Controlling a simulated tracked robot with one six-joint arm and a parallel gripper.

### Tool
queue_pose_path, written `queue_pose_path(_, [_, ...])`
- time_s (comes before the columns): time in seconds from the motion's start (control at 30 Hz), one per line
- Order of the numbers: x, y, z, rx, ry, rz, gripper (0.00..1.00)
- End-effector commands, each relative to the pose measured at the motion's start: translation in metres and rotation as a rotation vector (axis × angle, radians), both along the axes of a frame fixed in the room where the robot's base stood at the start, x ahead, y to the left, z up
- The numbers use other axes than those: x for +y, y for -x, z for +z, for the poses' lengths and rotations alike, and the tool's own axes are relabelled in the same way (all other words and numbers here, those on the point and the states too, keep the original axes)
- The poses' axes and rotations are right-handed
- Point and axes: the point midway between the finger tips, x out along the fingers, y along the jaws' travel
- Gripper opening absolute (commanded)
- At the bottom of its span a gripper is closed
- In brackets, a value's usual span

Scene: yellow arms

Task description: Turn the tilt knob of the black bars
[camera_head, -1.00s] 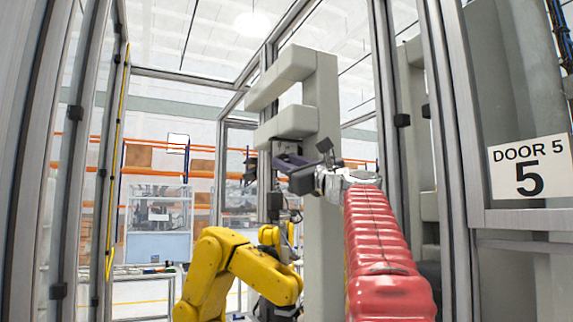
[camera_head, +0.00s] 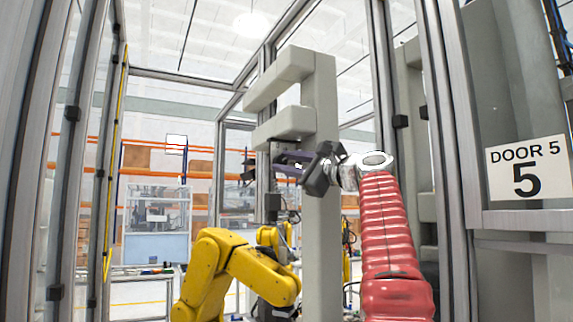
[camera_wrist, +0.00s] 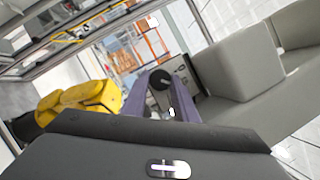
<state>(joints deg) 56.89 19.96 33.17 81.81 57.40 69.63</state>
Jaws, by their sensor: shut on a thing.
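My gripper (camera_head: 279,160) reaches in from the right on my red-sleeved arm, its purple fingers at the dark unit under the lower arm of a grey post. In the wrist view the two fingers (camera_wrist: 172,97) close around a dark round knob (camera_wrist: 160,79). Behind it is a grey panel (camera_wrist: 186,72) with small dark marks, fixed to the grey block. The knob is hidden by the fingers in the head view.
The grey post (camera_head: 322,190) with two stubby arms stands just behind my gripper. A yellow robot arm (camera_head: 235,270) is below left. Metal door frames (camera_head: 450,150) rise on both sides, with a "DOOR 5" sign (camera_head: 528,168) at right.

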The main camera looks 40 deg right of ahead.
Motion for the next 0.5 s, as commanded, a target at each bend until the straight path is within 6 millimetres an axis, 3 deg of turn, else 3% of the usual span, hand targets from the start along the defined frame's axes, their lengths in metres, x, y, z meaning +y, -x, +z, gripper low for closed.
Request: queue_pose_path(0.5, [0.0014,-0.0017,-0.0019,0.030,0.083,0.008,0.04])
